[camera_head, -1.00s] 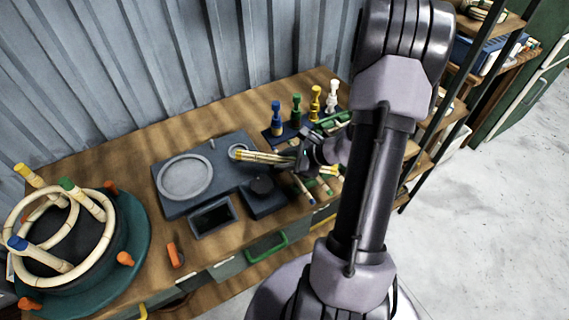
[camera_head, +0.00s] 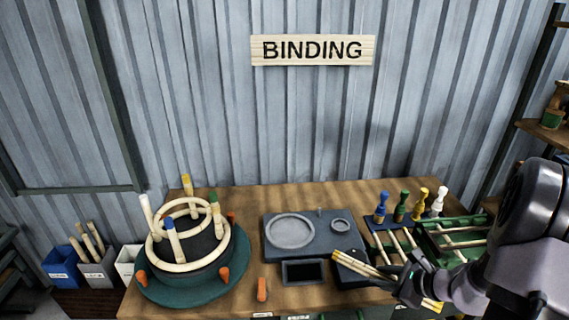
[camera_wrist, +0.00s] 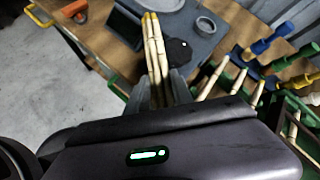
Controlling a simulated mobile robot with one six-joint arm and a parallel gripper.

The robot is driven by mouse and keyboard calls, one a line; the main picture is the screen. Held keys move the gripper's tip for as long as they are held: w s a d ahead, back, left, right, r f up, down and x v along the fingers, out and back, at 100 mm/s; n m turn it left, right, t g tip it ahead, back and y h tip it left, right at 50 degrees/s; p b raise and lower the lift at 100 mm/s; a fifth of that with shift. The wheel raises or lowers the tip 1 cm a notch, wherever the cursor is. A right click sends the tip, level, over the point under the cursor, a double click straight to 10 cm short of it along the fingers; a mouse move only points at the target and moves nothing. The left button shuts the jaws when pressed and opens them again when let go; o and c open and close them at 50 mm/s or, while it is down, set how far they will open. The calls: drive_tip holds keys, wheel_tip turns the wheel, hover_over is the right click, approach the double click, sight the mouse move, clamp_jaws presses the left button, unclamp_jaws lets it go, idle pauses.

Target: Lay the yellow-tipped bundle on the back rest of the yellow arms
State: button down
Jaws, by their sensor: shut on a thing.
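My gripper (camera_head: 412,284) is shut on a bundle of pale rattan sticks (camera_head: 372,270) with yellow tips, at the right front of the bench. The bundle also shows in the wrist view (camera_wrist: 155,60), its yellow tips pointing away from my gripper (camera_wrist: 155,93). I cannot make out a back rest on yellow arms in these views. A yellow-capped post (camera_head: 187,185) stands at the back of the ringed rattan frame (camera_head: 180,267) on the left.
The frame sits on a green turntable (camera_head: 215,287) with orange clamps. A grey plate (camera_head: 270,240) with round recesses lies mid-bench. Blue, green, yellow and white bottle-like tools stand in a dark rack (camera_head: 372,230). A green tray (camera_head: 425,243) holds sticks. A BINDING sign (camera_head: 313,50) hangs above.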

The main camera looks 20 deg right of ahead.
drive_tip(key=w+a+r, duration=0.3)
drive_tip(key=a+r, duration=0.4)
drive_tip(key=a, duration=0.5)
drive_tip(key=w+a+r, duration=0.3)
drive_tip(key=a+r, duration=0.4)
drive_tip(key=a, duration=0.5)
drive_tip(key=shift+w+r, duration=0.15)
drive_tip(key=shift+w, duration=0.15)
drive_tip(key=shift+a, duration=0.1)
